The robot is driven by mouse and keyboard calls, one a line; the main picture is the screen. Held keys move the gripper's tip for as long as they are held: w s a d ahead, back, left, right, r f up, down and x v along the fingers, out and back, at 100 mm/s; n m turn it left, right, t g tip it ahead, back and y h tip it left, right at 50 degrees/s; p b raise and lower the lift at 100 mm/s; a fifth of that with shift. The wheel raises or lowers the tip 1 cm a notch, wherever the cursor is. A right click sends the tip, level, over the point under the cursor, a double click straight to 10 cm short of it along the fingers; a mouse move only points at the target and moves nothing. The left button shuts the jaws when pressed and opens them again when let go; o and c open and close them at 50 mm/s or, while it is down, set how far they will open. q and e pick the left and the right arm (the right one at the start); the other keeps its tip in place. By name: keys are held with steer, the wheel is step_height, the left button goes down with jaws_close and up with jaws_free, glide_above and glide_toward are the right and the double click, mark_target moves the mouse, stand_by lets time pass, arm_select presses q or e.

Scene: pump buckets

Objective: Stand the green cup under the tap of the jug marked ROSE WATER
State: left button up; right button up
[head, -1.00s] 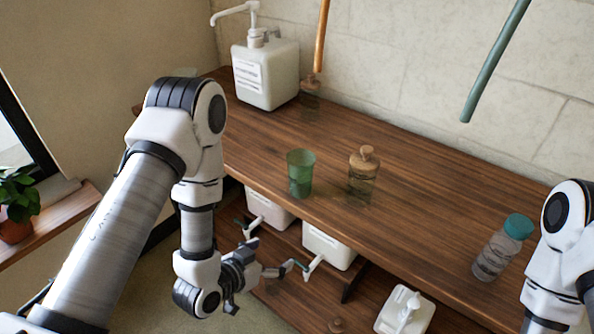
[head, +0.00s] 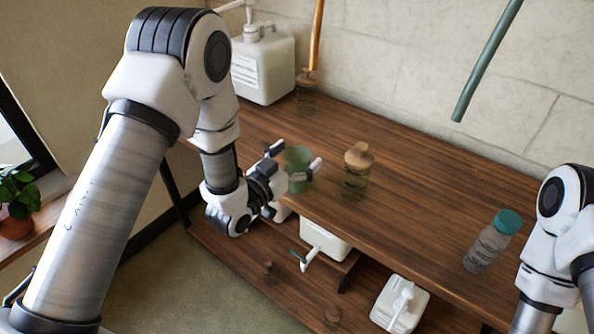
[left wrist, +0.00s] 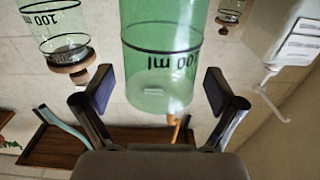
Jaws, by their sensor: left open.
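The translucent green cup (head: 297,158) stands upright on the wooden tabletop near its front edge. My left gripper (head: 296,163) is open at the cup, with a finger to either side. In the left wrist view the cup (left wrist: 163,60) appears upside down between the open fingers, with a gap on both sides. White jugs are in view: one with a pump (head: 264,70) on the tabletop at the back left, one with a tap (head: 326,240) below the front edge, and another (head: 399,303) lower right. I cannot read which is marked ROSE WATER. My right gripper is out of view.
A corked glass bottle (head: 357,172) stands close right of the cup. A teal-capped bottle (head: 491,243) is at the right, and another small bottle (head: 306,87) at the back. An orange rod (head: 317,35) and a green rod (head: 487,60) show near the wall. The tabletop's middle right is clear.

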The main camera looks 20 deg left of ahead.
arm_select(q)
steer(key=c, duration=1.5)
